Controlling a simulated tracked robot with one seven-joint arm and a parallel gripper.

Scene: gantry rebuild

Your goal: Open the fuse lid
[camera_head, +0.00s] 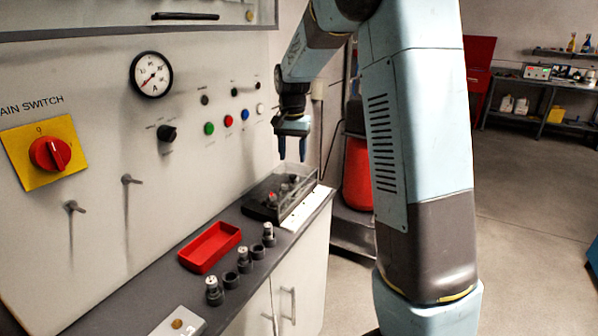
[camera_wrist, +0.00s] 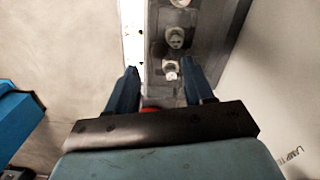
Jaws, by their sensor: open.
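The fuse box (camera_head: 262,209) sits at the far end of the grey counter, with several fuses inside. Its clear lid (camera_head: 305,178) appears to lie down over the fuses; its exact angle is hard to tell. My gripper (camera_head: 292,160) is open and empty, pointing down above the fuse box and apart from it. In the wrist view, the open fingers of my gripper (camera_wrist: 162,80) frame one end of the fuse box (camera_wrist: 222,45), where pale round fuses (camera_wrist: 174,38) show. A red part shows partly behind the gripper body.
A red tray (camera_head: 210,247) and several fuse holders (camera_head: 214,290) stand on the counter (camera_head: 165,275) nearer the camera. The panel wall behind carries a red main switch (camera_head: 50,154), a gauge (camera_head: 151,75), buttons and pegs. Open floor lies to the right.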

